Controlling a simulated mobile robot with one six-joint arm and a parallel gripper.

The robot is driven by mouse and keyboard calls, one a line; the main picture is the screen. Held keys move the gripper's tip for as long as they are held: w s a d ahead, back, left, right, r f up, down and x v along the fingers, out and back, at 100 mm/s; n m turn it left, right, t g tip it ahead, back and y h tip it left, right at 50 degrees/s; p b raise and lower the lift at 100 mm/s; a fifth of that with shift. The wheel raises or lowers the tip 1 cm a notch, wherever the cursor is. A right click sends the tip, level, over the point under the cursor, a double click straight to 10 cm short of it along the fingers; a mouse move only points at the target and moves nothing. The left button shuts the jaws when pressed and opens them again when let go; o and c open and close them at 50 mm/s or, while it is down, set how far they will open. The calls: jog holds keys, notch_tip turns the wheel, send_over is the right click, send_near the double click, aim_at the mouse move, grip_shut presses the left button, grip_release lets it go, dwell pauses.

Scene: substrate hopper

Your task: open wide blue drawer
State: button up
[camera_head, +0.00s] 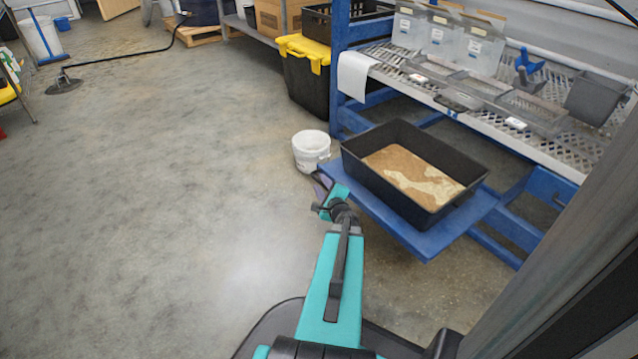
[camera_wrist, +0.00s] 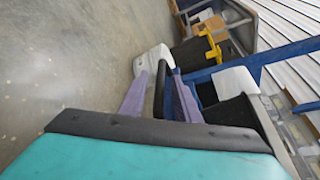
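The wide blue drawer (camera_head: 425,240) is a flat blue platform standing out from the blue rack. A black tray (camera_head: 372,180) with brown and pale material sits on it. My gripper (camera_head: 320,182) is at the drawer's front left corner, partly hidden by my wrist. In the wrist view, my gripper's two purple fingers (camera_wrist: 160,76) are spread apart.
A white bucket (camera_head: 311,152) stands on the floor just beyond my gripper. A metal mesh shelf (camera_head: 560,140) with clear bins is at the right. A black crate with a yellow lid (camera_head: 308,85) stands behind. The floor (camera_head: 160,190) at the left is clear.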

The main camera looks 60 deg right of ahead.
jog(key=p+v, duration=1)
jog(key=v, duration=0.1)
jog(key=shift+s+a+r, duration=0.2)
jog(key=shift+a, duration=0.15)
dwell(0.4)
dwell(0.6)
